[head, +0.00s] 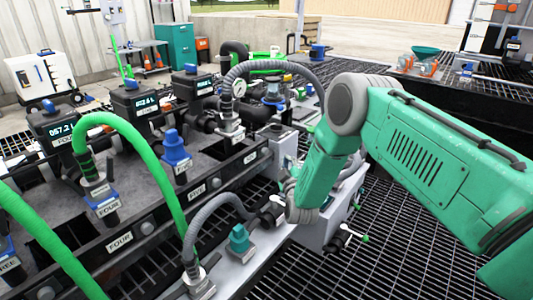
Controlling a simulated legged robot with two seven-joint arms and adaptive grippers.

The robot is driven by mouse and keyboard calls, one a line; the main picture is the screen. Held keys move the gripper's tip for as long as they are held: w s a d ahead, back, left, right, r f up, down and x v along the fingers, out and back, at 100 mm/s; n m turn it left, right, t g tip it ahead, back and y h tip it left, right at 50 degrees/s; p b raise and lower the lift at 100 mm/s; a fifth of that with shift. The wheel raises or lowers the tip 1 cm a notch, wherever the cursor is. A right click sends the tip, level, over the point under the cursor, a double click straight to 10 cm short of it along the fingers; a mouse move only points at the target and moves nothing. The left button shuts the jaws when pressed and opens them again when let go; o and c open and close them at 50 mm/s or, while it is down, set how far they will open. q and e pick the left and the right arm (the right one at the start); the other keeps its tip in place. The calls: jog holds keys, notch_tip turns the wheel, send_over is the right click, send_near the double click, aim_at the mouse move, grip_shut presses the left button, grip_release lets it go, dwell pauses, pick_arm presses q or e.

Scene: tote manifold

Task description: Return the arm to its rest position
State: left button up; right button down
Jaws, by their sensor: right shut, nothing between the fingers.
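My right arm (430,160), green with grey joints, comes in from the right and bends down at a grey elbow (350,104). Its forearm (325,170) hangs over the right edge of the manifold. My right gripper (282,202) is at the lower end, small and partly hidden by the wrist. It is shut with nothing held. It appears close to the end fitting of a grey hose (217,203); I cannot tell whether they touch. My left gripper is not in view.
The manifold (140,200) fills the left and middle, with green hoses (130,125), blue-topped valves (176,150) and labelled gauges. A teal-capped fitting (239,240) stands near the gripper. A valve handle (345,238) sticks out below the forearm. Open floor grating (400,250) lies at right.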

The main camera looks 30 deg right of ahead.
dwell(0.4)
jog(key=s+a+f+m+g+y+p, duration=0.1)
jog(key=s+a+f+g+y+p, duration=0.35)
jog(key=s, duration=0.55)
jog(key=s+a+f+g+y+p, duration=0.1)
jog(key=s+a+f+g+y, duration=0.1)
jog(key=s+a+f+g, duration=0.4)
jog(key=s+a+r+m+g+p, duration=0.1)
jog(key=s+a+g, duration=0.1)
jog(key=s, duration=1.3)
jog(key=s+a+r+m+g+p, duration=0.1)
jog(key=s+a+m+g+p, duration=0.1)
jog(key=s, duration=1.3)
jog(key=shift+s+a+r+m+g+y, duration=0.3)
jog(key=shift+a+g+y, duration=0.2)
jog(key=shift+g, duration=0.65)
